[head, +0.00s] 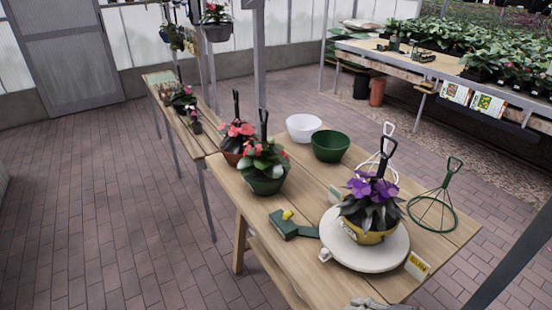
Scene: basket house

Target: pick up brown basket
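A brown basket (231,159) with red flowers and dark leaves stands on the wooden table, left of its middle. A black upright hanger rises from it. A green basket (266,185) with pink-red flowers stands close in front and to its right and partly hides it. A yellow basket (368,235) with purple flowers sits on a round pale turntable (385,256) farther right.
On the wooden table (255,217) are an empty white bowl (303,128), an empty green bowl (330,147), a green tool (285,224) and a green wire hanger (432,213). A narrower bench (205,142) adjoins at the left. The brick floor (100,215) at left is clear.

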